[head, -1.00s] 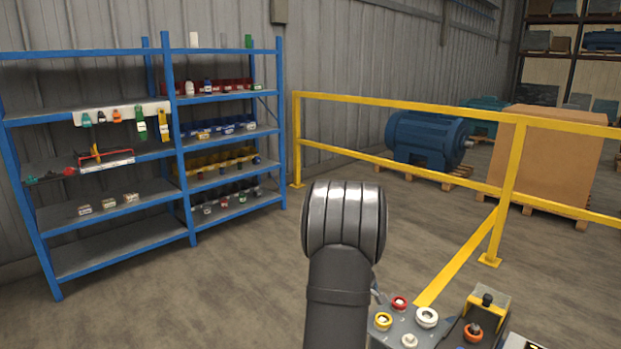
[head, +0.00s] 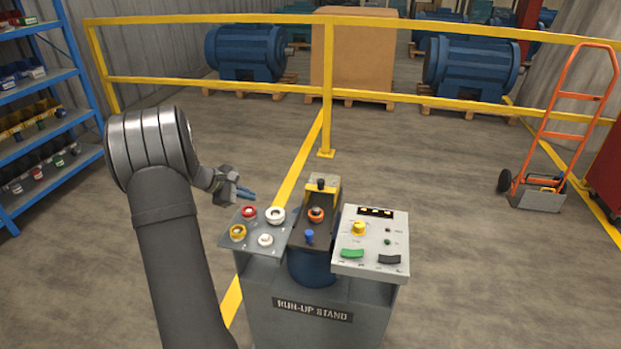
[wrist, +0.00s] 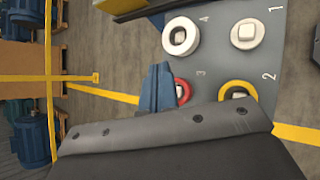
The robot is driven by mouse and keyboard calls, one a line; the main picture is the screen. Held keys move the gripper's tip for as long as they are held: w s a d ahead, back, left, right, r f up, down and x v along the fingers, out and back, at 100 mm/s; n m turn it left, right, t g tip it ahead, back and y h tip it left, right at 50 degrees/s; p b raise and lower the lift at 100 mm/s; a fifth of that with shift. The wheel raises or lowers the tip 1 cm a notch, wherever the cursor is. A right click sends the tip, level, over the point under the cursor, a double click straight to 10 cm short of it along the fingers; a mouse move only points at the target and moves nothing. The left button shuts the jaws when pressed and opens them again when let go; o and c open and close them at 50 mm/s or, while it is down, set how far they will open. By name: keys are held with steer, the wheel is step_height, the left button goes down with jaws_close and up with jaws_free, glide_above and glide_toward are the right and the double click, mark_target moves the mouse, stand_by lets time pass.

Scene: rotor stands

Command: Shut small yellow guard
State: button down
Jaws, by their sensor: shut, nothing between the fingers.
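The small yellow guard (head: 321,187) is at the far end of the dark middle unit (head: 316,229) of the run-up stand. It looks raised behind an orange-ringed part (head: 316,214), with a black knob on top; its exact angle is hard to tell.
The left panel (head: 254,227) carries red, white and yellow rings numbered in the wrist view. A control box (head: 372,240) with a yellow knob and green and black switches stands on the right. A yellow railing (head: 210,84) and an orange hand truck (head: 570,110) are behind.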

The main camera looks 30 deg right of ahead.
mark_target(313, 185)
steer(key=d+m+g+h, duration=0.1)
steer(key=d+m+h, duration=0.1)
steer(key=d+m, duration=0.2)
steer(key=d+m+g+h, duration=0.1)
steer(key=d+m+h, duration=0.2)
steer(key=d, duration=0.8)
steer(key=d+m+h, duration=0.2)
steer(key=d+m, duration=0.3)
steer(key=d, duration=0.3)
steer(key=shift+w+d+f+m+g+h, duration=0.15)
steer(key=shift+w+f+m+g+h, duration=0.15)
steer(key=shift+g+h, duration=0.1)
steer(key=shift+s+a, duration=0.7)
steer(key=shift+s, duration=0.1)
steer(key=shift+s+a, duration=0.45)
steer(key=shift+s, duration=0.4)
steer(key=s+a, duration=0.8)
steer(key=shift+s, duration=0.15)
steer(key=shift+a, duration=0.1)
steer(key=shift+f, duration=0.1)
